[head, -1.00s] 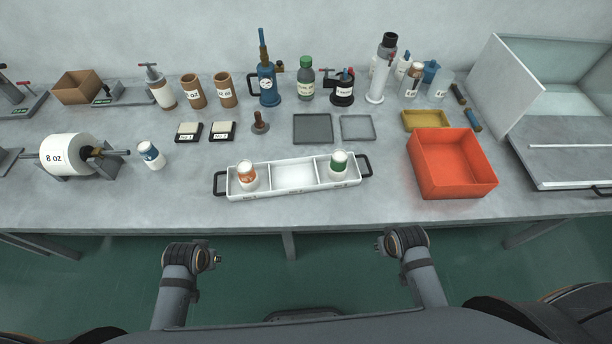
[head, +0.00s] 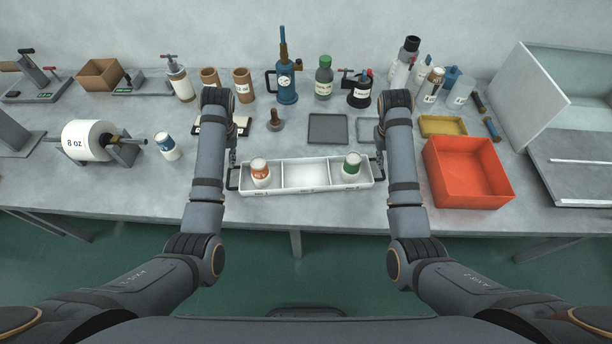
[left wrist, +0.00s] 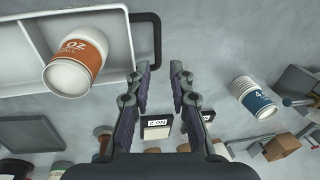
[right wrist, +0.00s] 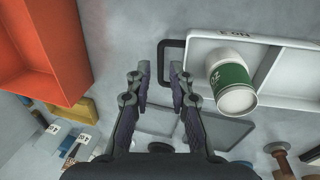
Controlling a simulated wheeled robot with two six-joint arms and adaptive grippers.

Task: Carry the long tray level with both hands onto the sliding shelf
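The long white tray (head: 305,188) lies level on the grey table, with a dark loop handle at each end. An orange-labelled cup (head: 260,173) stands in its left compartment and a green-labelled cup (head: 351,167) in its right one; the middle is empty. My left gripper (left wrist: 160,68) is open, its fingertips either side of the left handle's outer bar (left wrist: 158,40) in the left wrist view. My right gripper (right wrist: 159,68) is open and similarly lined up with the right handle (right wrist: 162,60). Contact cannot be told. The sliding shelf (head: 565,150) with white rails is at far right.
An orange-red bin (head: 470,190) stands between the tray and the shelf. A white upright panel (head: 515,90) rises behind it. A blue-labelled cup stack (head: 166,146) and a roll (head: 88,140) are on the left.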

